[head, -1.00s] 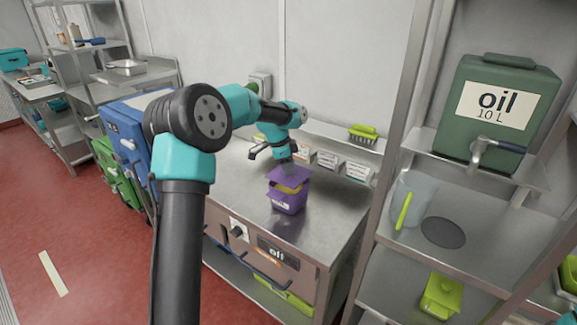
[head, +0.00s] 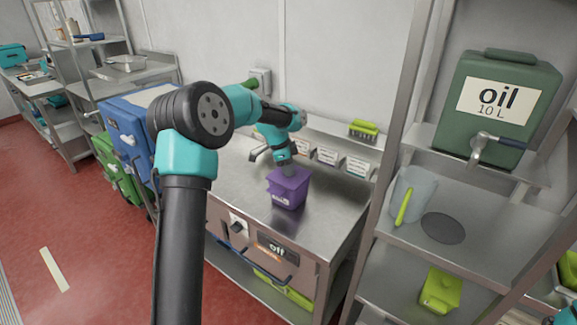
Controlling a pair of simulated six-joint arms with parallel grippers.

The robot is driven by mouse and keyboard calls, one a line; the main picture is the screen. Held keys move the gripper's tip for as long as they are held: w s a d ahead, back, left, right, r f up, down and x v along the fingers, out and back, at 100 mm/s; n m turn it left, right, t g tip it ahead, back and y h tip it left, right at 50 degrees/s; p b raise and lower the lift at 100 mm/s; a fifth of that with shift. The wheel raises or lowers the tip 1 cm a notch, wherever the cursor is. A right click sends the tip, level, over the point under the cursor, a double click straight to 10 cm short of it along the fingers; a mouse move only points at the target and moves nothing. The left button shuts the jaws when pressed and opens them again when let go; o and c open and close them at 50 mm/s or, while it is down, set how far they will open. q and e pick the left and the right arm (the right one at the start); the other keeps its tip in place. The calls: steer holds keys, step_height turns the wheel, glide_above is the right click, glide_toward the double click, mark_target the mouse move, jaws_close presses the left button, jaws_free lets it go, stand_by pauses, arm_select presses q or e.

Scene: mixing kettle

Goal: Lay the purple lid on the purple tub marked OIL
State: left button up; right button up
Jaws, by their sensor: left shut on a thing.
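The purple tub (head: 290,194) stands upright on the steel counter, with a small white label low on its front that is too small to read. The purple lid (head: 284,175) lies across the top of the tub, and its rim looks level with the tub's rim. My left gripper (head: 288,169) points down from above and is shut on the lid at its top. The fingertips are small and partly merge with the lid. My right gripper is not in view.
The steel counter (head: 240,186) is clear around the tub.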

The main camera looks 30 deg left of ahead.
arm_select(q)
steer(key=shift+f, duration=0.2)
stand_by(0.5)
steer(key=o, duration=1.5)
steer(key=shift+r, duration=0.1)
steer(key=shift+v, duration=3.4)
